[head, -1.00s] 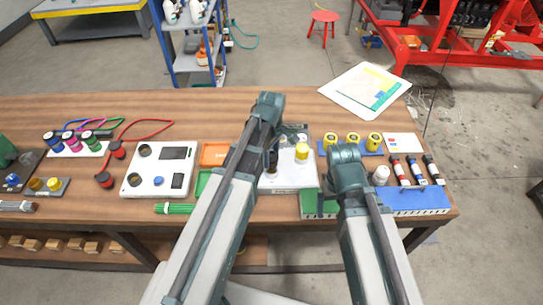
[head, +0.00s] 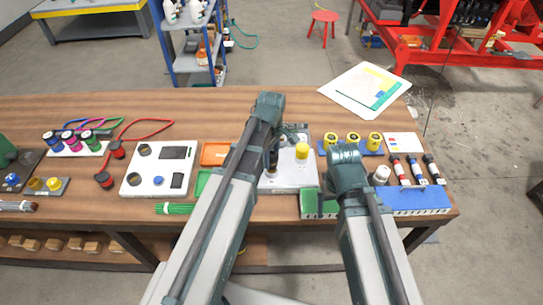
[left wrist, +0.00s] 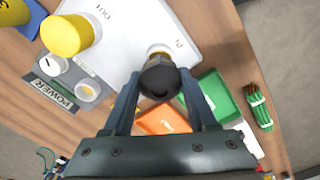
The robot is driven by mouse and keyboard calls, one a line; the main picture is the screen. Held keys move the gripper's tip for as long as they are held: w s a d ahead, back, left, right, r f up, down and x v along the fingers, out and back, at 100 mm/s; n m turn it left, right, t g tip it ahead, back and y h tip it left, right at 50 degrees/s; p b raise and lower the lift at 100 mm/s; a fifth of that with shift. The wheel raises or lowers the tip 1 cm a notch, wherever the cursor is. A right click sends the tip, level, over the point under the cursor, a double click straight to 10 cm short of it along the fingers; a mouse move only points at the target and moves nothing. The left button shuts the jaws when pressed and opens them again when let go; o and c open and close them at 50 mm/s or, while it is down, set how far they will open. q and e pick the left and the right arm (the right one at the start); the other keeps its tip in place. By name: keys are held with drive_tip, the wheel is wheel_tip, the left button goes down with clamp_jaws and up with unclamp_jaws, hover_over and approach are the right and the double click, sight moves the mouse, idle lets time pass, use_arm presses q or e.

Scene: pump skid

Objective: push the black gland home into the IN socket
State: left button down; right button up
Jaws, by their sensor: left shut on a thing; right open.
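The black gland (left wrist: 160,82) is held between the fingers of my left gripper (left wrist: 160,90), which is shut on it. In the left wrist view it stands at the mouth of the IN socket (left wrist: 157,50), whose pale brass rim shows just beyond it; how deep it sits is hidden. The socket is on a white panel (left wrist: 128,38) marked IN and OUT. In the head view the white panel (head: 300,178) is partly covered by my left arm, and the gland is a dark shape beside that arm. My right gripper (head: 328,192) hangs open near a green block, partly hidden by its arm.
A yellow cap (left wrist: 67,35) stands on the panel near the OUT mark, beside a POWER label (left wrist: 52,95). Orange (left wrist: 162,121) and green (left wrist: 208,95) trays lie close by. A green block (head: 318,206) and blue rack (head: 420,202) are at the right.

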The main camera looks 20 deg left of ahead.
use_arm(q)
drive_tip(key=shift+f+b, duration=1.6)
drive_tip(key=shift+f, duration=0.05)
drive_tip(key=shift+c, duration=0.6)
unclamp_jaws()
drive_tip(key=shift+r, duration=0.1)
wheel_tip(320, 180, up, 14)
drive_tip(key=p, duration=1.4)
drive_tip(key=shift+f, duration=0.2)
